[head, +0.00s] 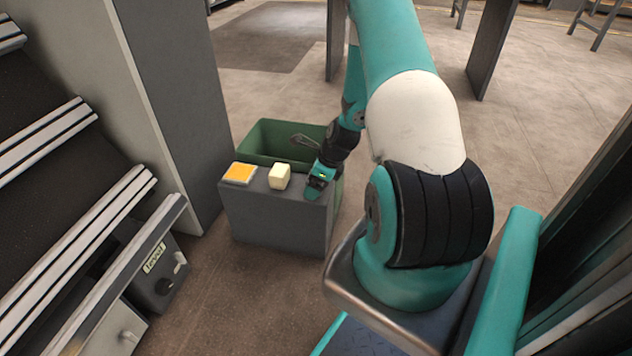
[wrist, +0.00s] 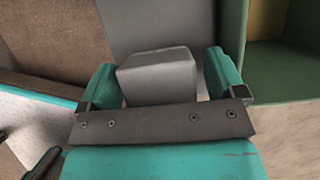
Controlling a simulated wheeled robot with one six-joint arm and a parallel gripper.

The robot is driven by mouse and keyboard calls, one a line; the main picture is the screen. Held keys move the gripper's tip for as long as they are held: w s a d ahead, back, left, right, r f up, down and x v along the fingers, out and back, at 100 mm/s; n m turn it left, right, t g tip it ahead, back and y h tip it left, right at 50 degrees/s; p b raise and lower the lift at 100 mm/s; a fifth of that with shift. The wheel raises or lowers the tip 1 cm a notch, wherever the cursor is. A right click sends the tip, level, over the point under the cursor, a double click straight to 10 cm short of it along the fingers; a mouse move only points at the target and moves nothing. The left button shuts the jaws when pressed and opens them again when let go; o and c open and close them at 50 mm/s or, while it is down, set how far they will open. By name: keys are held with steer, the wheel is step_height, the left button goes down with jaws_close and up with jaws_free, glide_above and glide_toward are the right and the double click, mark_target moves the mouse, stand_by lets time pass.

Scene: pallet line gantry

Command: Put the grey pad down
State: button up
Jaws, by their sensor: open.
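The grey pad (wrist: 158,75) is a plain grey block in the wrist view, between the two teal fingers of my gripper (wrist: 161,78). The fingers are open, one on each side of the pad; I cannot tell if either touches it. In the head view my gripper (head: 318,183) is low over the right end of the grey stand's top (head: 262,197). The pad does not show clearly there, and its underside is hidden.
On the stand, an orange-topped square item (head: 239,173) and a cream block (head: 280,176) lie left of my gripper. A green bin (head: 262,138) stands directly behind the stand. A grey pillar (head: 175,100) and sloped racks are to the left. Open floor lies beyond.

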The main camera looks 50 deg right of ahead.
steer(key=p+v, duration=1)
steer(key=v, duration=0.7)
steer(key=w+a+r+n+g+y, duration=0.1)
steer(key=w+a+r+n, duration=0.3)
steer(key=a+r+n, duration=0.6)
steer(key=w+a+r+n+y, duration=0.1)
steer(key=w+a+r+n, duration=0.2)
steer(key=a+r+n, duration=0.65)
steer(key=s+a+r+n+g, duration=0.1)
steer(key=s+a+r+n, duration=0.2)
steer(key=s+a+n, duration=0.5)
steer(key=s+a+r+n+g, duration=0.2)
steer(key=s+a+r+n, duration=0.2)
steer(key=s+a+n, duration=0.4)
steer(key=a+n, duration=0.3)
steer(key=a, duration=0.2)
steer(key=shift+a+r, duration=0.15)
steer(key=shift+r, duration=0.15)
